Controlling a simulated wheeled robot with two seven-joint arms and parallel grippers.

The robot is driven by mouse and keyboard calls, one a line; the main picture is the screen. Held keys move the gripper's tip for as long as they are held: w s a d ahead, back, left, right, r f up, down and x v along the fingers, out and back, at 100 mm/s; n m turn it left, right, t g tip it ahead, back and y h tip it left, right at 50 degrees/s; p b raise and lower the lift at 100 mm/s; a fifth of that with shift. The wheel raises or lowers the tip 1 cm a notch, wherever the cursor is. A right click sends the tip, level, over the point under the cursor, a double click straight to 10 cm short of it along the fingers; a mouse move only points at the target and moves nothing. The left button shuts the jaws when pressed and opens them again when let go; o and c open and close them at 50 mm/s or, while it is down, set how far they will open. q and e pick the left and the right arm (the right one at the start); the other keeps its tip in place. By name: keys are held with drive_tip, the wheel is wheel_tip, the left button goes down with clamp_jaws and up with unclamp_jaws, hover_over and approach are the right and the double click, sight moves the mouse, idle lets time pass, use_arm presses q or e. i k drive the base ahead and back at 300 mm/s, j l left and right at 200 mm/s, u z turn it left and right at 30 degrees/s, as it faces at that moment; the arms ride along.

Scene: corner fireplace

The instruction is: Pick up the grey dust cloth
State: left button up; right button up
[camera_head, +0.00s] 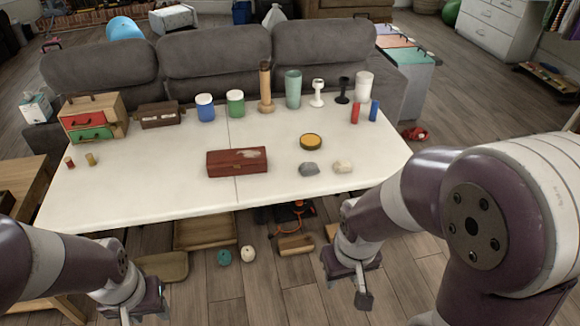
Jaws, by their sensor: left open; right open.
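The grey dust cloth (309,169) appears as a small crumpled grey lump on the white table (140,190), right of the middle and near the front edge. A similar beige lump (343,167) lies just to its right, apart from it. My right gripper (361,290) is open and empty, low in front of the table and pointing down, nearer to me than the cloth. My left gripper (146,313) is open at the bottom left, in front of the table; its fingertips are partly cut off by the frame edge.
A dark red box (237,162) lies left of the cloth, and a round yellow-topped tin (311,141) behind it. Jars (236,104), cups and a wooden bottle (266,88) line the back. A grey sofa (215,68) stands behind. The table's front right is clear.

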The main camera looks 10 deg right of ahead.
sight(309, 169)
drive_tip(key=l+u, duration=0.1)
drive_tip(key=u, duration=0.8)
drive_tip(key=l+u, duration=0.3)
drive_tip(key=l, duration=0.2)
drive_tip(key=l+u, duration=0.35)
drive_tip(key=l, duration=0.2)
drive_tip(key=l+u, duration=0.3)
drive_tip(key=l, duration=0.2)
drive_tip(key=k+l+u, duration=0.3)
drive_tip(key=l, duration=0.15)
drive_tip(key=k+l, duration=0.1)
drive_tip(key=l, duration=0.25)
drive_tip(key=k+l, duration=0.1)
drive_tip(key=l, duration=0.25)
drive_tip(key=l+u, duration=0.1)
drive_tip(key=l, duration=0.25)
drive_tip(key=k+l, duration=0.15)
drive_tip(key=l, duration=0.15)
